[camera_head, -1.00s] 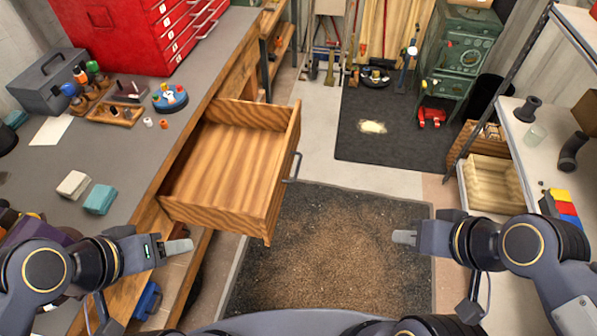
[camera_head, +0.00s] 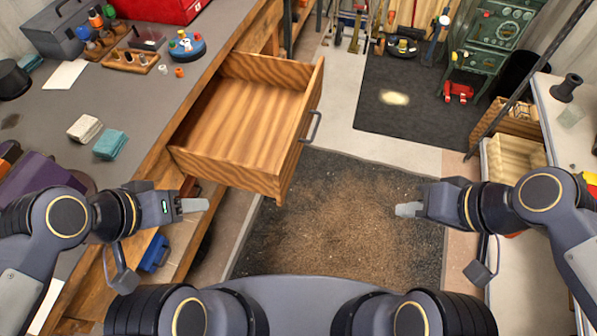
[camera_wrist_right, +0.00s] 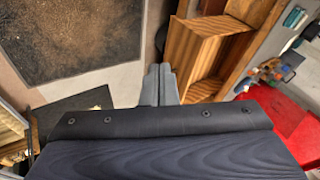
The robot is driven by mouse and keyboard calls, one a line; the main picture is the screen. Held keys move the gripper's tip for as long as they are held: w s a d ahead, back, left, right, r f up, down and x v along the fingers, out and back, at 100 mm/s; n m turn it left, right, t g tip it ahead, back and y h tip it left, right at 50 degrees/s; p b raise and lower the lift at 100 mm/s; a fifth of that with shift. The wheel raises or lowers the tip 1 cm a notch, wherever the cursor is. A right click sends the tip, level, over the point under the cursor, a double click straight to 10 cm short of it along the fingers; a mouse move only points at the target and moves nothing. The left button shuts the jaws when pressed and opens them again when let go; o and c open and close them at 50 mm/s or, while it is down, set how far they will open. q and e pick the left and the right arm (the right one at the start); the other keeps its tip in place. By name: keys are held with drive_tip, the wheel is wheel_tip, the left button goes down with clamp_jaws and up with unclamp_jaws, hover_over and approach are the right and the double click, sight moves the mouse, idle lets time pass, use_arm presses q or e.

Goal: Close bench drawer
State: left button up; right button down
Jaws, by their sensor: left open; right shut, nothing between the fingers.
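The bench drawer (camera_head: 240,125) is wooden, empty and pulled far out from the bench (camera_head: 160,172) at the left. Its dark bar handle (camera_head: 311,127) is on the front panel, which faces right. My left gripper (camera_head: 204,205) is open beside the bench, below the drawer's near side in the picture and apart from it. My right gripper (camera_head: 400,209) is shut and empty over the dark mat, to the right of the drawer and apart from the handle. In the right wrist view its fingers (camera_wrist_right: 158,85) are together, with the drawer (camera_wrist_right: 205,45) to their right.
The bench top holds a grey toolbox (camera_head: 62,28), a red chest (camera_head: 165,8) and two small blocks. A dark mat (camera_head: 335,225) covers the floor between the bench and the right-hand shelf (camera_head: 560,135). The floor right of the drawer is clear.

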drive_tip(key=w+a+f+g+y+b, duration=0.1)
drive_tip(key=w+a+f+y+b, duration=0.2)
drive_tip(key=f+b, duration=0.45)
drive_tip(key=w+a+f+g+y+b, duration=0.2)
drive_tip(key=a+f+y+b, duration=0.1)
drive_tip(key=f+b, duration=0.45)
drive_tip(key=m+t+y+b, duration=0.25)
drive_tip(key=y+b, duration=0.35)
drive_tip(key=b, duration=0.7)
approach(285, 179)
drive_tip(key=shift+n+t, duration=0.35)
drive_tip(key=shift+t, duration=0.1)
drive_tip(key=b+x, duration=0.1)
drive_tip(key=x, duration=0.6)
drive_tip(key=shift+s+f, duration=0.1)
drive_tip(key=shift+f, duration=0.05)
